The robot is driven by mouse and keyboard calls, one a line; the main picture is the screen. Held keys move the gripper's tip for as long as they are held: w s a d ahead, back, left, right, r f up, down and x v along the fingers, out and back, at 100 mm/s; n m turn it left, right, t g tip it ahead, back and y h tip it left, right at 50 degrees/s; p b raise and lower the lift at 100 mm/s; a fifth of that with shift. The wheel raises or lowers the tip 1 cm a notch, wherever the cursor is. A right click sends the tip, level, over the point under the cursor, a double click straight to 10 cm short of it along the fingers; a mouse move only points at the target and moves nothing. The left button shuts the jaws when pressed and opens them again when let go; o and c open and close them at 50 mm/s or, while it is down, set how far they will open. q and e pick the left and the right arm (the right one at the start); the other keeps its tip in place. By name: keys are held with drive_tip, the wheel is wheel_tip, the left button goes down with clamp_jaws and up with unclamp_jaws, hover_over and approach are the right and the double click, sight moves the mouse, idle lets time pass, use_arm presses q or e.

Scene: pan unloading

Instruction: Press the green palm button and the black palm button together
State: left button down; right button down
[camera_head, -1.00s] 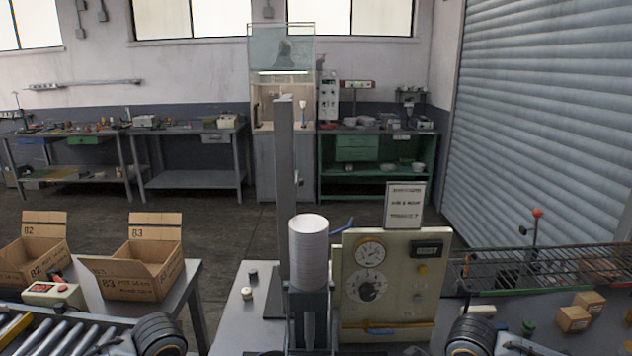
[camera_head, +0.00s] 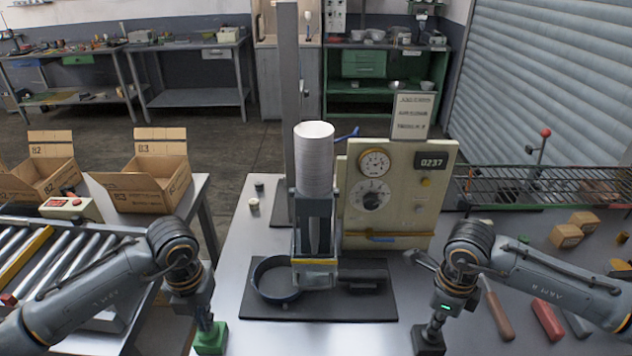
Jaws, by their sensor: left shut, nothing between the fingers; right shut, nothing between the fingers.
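The green palm button's green block (camera_head: 211,341) is at the bottom of the head view, left of the press. My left gripper (camera_head: 206,324) is shut and empty, pointing down at its top. The black palm button's dark block (camera_head: 428,342) is at the bottom right of the press mat. My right gripper (camera_head: 434,324) is shut and empty, pointing down at it. The fingers hide the tops of both buttons. I cannot tell whether either fingertip touches or presses its button.
Between my arms, a dark mat (camera_head: 350,308) carries a round dark pan (camera_head: 262,287) and the press with a white stack (camera_head: 314,150). Behind is a cream panel (camera_head: 420,190) showing 0237. A roller conveyor (camera_head: 50,268) is left; hand tools (camera_head: 547,318) lie right.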

use_arm(q)
drive_tip(key=shift+f, duration=0.2)
use_arm(e)
drive_tip(key=shift+f, duration=0.2)
use_arm(q)
drive_tip(key=shift+f, duration=0.3)
use_arm(e)
drive_tip(key=shift+f, duration=0.3)
idle(0.3)
use_arm(q)
drive_tip(key=shift+r, duration=0.1)
use_arm(e)
drive_tip(key=shift+r, duration=0.1)
use_arm(q)
drive_tip(key=shift+r, duration=0.2)
use_arm(e)
drive_tip(key=shift+r, duration=0.2)
use_arm(q)
drive_tip(key=shift+r, duration=0.25)
use_arm(e)
drive_tip(key=shift+r, duration=0.25)
idle(1.4)
